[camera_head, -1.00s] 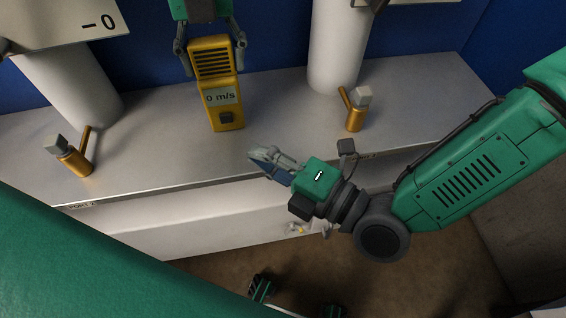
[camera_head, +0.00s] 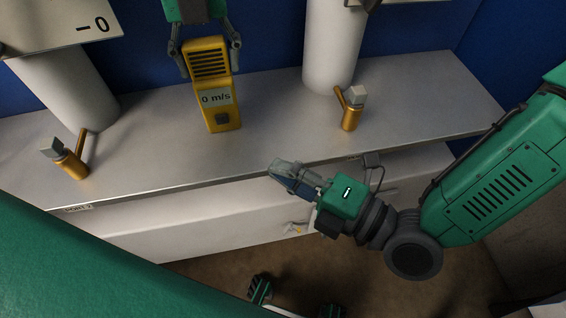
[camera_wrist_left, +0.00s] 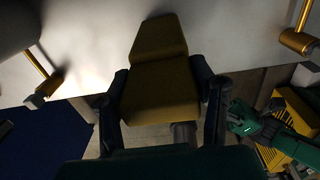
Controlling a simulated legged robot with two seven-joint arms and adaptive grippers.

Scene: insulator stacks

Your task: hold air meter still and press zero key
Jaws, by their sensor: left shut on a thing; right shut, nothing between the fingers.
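The yellow air meter (camera_head: 211,62) stands upright on the grey bench top in the head view, its screen reading "0 m/s". My left gripper (camera_head: 207,55) comes down from the top and is shut on the meter's upper sides. In the left wrist view the meter's back (camera_wrist_left: 160,85) shows between the two fingers. My right gripper (camera_head: 279,168) is shut and empty, at the bench's front edge, to the right of and nearer than the meter, apart from it.
White columns (camera_head: 333,45) stand at both sides on the grey bench (camera_head: 270,110). Brass valves with grey knobs stand at the right (camera_head: 351,108) and left (camera_head: 66,157). Bare bench lies between the meter and the right valve.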

